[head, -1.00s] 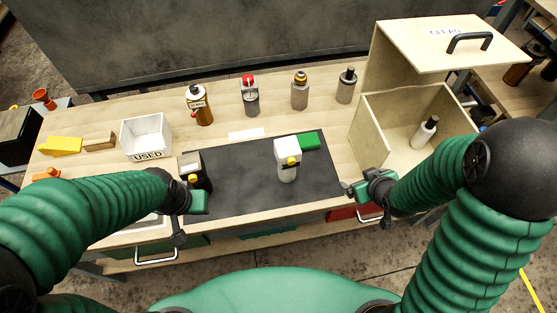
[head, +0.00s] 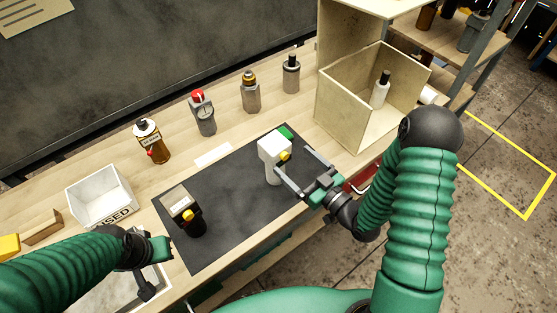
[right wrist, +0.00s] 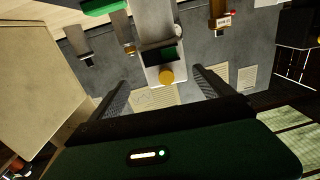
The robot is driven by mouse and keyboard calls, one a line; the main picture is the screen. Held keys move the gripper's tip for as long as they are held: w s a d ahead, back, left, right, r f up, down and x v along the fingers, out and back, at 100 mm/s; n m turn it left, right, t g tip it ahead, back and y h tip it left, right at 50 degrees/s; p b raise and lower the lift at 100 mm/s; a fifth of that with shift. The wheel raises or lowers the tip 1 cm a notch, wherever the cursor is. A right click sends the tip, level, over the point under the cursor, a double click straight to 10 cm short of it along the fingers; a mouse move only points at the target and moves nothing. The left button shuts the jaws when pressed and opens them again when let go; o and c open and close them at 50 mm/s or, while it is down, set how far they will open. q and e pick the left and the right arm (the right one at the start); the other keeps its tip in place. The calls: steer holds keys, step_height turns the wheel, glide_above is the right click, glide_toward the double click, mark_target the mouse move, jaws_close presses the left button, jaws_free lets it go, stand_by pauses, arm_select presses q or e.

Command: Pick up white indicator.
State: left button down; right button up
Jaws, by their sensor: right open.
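The white indicator (head: 273,160) stands upright on the dark mat (head: 225,212), with a yellow knob on its right side. It also shows in the right wrist view (right wrist: 162,62), ahead of and between the fingers, its yellow knob facing the camera. My right gripper (head: 296,172) is open beside it, its fingers pointing at it from the right; I cannot tell whether they touch it. My left gripper (head: 160,262) hangs over the front left of the bench, away from the indicator. Its fingers are not clear.
A black device (head: 183,212) with a yellow knob stands on the mat's left. A green block (head: 285,133) lies behind the indicator. Several bottles and devices line the back, including a red-topped one (head: 203,112). A white USED box (head: 100,195) is left; a wooden box (head: 345,110) is right.

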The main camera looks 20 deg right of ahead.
mark_target(279, 156)
steer(key=w+a, duration=0.1)
steer(key=a, duration=0.1)
steer(key=w+a+r, duration=0.1)
steer(key=w+a, duration=0.1)
steer(key=shift+w, duration=0.15)
steer(key=w, duration=0.2)
steer(key=w+p, duration=0.1)
steer(key=shift+w+r, duration=0.2)
steer(key=shift+w, duration=0.2)
steer(key=shift+w+d+f, duration=0.15)
steer(key=shift+w+d, duration=0.1)
steer(key=shift+d, duration=0.05)
steer(key=shift+s+a, duration=0.1)
steer(key=shift+a, duration=0.45)
steer(key=c, duration=0.5)
steer(key=shift+a, duration=0.2)
steer(key=c, duration=0.4)
steer(key=shift+d, duration=0.5)
steer(key=c, duration=1)
arm_select(q)
steer(key=shift+a+r, duration=0.65)
arm_select(e)
steer(key=shift+a, duration=0.1)
jaws_close()
